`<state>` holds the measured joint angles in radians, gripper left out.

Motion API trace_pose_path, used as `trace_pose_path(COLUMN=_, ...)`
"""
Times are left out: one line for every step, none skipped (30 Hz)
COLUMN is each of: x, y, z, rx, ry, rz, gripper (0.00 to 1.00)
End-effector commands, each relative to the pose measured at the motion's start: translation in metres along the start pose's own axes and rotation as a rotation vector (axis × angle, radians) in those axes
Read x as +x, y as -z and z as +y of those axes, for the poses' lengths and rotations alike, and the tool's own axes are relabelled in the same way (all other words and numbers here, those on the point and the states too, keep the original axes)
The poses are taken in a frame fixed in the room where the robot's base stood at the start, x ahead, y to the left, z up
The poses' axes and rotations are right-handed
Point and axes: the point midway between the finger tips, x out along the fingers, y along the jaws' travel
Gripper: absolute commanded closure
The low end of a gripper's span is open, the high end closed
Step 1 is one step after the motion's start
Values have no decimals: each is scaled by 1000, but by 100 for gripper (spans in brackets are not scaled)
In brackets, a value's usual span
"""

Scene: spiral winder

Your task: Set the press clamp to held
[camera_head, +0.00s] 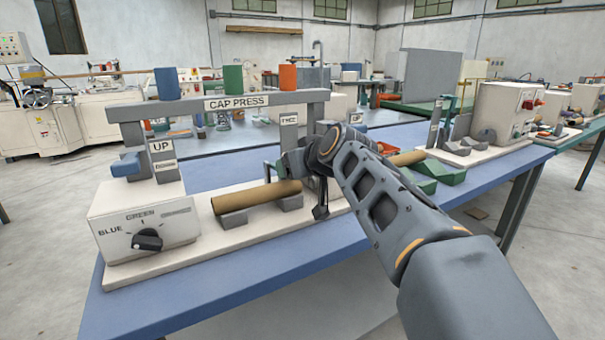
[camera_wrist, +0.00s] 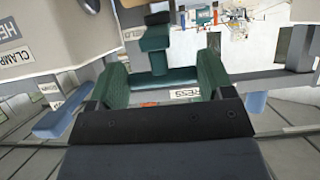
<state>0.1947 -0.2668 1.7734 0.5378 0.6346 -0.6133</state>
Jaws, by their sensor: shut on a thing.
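The cap press (camera_head: 236,103) stands on a pale base on the blue bench. My gripper (camera_head: 284,164) is at the right part of the press, mostly hidden by my own wrist. In the wrist view, my gripper (camera_wrist: 163,80) is shut on a teal handle (camera_wrist: 157,43), whose crosspiece lies between the green finger pads. A sign reading CLAMP (camera_wrist: 16,64) and a cut-off sign starting HE (camera_wrist: 8,29) are at the left of that view. A small sign on the press's right post (camera_head: 289,119) seems to read FREE. The clamp's jaws cannot be made out.
A brown tube (camera_head: 257,196) lies on grey supports on the press base. A box with a black colour knob (camera_head: 147,241) stands at front left. Blue, green and orange cylinders (camera_head: 233,80) stand on top. Green blocks (camera_head: 440,173) lie right of my arm.

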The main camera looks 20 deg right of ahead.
Motion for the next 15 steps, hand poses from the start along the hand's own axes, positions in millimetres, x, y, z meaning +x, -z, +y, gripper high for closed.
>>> trace_pose_path(x=6, y=-14, z=0, rx=-2, ry=3, rz=-12, gripper=68)
trace_pose_path(x=6, y=-16, z=-1, rx=-2, ry=4, rz=-13, gripper=69)
trace_pose_path(x=7, y=-18, z=-1, rx=-2, ry=4, rz=-13, gripper=68)
trace_pose_path(x=7, y=-20, z=-1, rx=-2, ry=5, rz=-14, gripper=68)
trace_pose_path(x=8, y=-21, z=-1, rx=-2, ry=5, rz=-14, gripper=69)
trace_pose_path(x=8, y=-23, z=-1, rx=-2, ry=5, rz=-14, gripper=68)
trace_pose_path(x=8, y=-24, z=-1, rx=-2, ry=5, rz=-15, gripper=69)
trace_pose_path(x=9, y=-25, z=-1, rx=-1, ry=6, rz=-15, gripper=69)
trace_pose_path(x=9, y=-26, z=-1, rx=-1, ry=6, rz=-16, gripper=68)
trace_pose_path(x=9, y=-27, z=-1, rx=-1, ry=6, rz=-17, gripper=69)
trace_pose_path(x=10, y=-28, z=-1, rx=-1, ry=6, rz=-17, gripper=69)
trace_pose_path(x=10, y=-29, z=-1, rx=-1, ry=7, rz=-18, gripper=68)
trace_pose_path(x=10, y=-29, z=-1, rx=-1, ry=7, rz=-18, gripper=68)
trace_pose_path(x=10, y=-30, z=-1, rx=0, ry=7, rz=-19, gripper=68)
trace_pose_path(x=10, y=-30, z=-1, rx=0, ry=7, rz=-20, gripper=68)
